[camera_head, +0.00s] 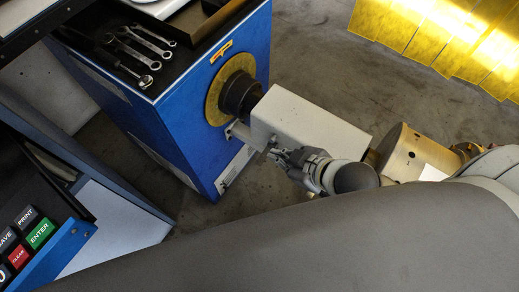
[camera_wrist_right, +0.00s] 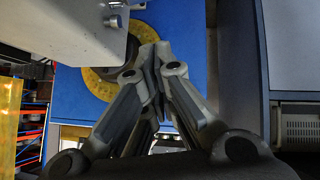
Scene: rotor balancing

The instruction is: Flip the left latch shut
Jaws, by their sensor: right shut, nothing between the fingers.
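No latch can be made out clearly. A small metal bracket (camera_head: 238,131) sits between the blue cabinet (camera_head: 205,140) and a pale grey box-shaped housing (camera_head: 312,124); I cannot tell whether it is part of a latch. My right gripper (camera_head: 277,154) is beside the lower left end of this housing. In the right wrist view its fingers (camera_wrist_right: 152,62) are together with nothing between them, in front of the yellow disc (camera_wrist_right: 98,84). The housing (camera_wrist_right: 65,28) and a small bolted metal piece (camera_wrist_right: 116,16) show above left of them. My left gripper is not in view.
A black spindle (camera_head: 240,95) joins the yellow disc (camera_head: 214,98) to the housing. Several wrenches (camera_head: 140,45) lie on the cabinet top. A control panel (camera_head: 35,235) stands at lower left, yellow strips (camera_head: 445,35) hang at upper right. Open floor (camera_head: 310,60) lies behind.

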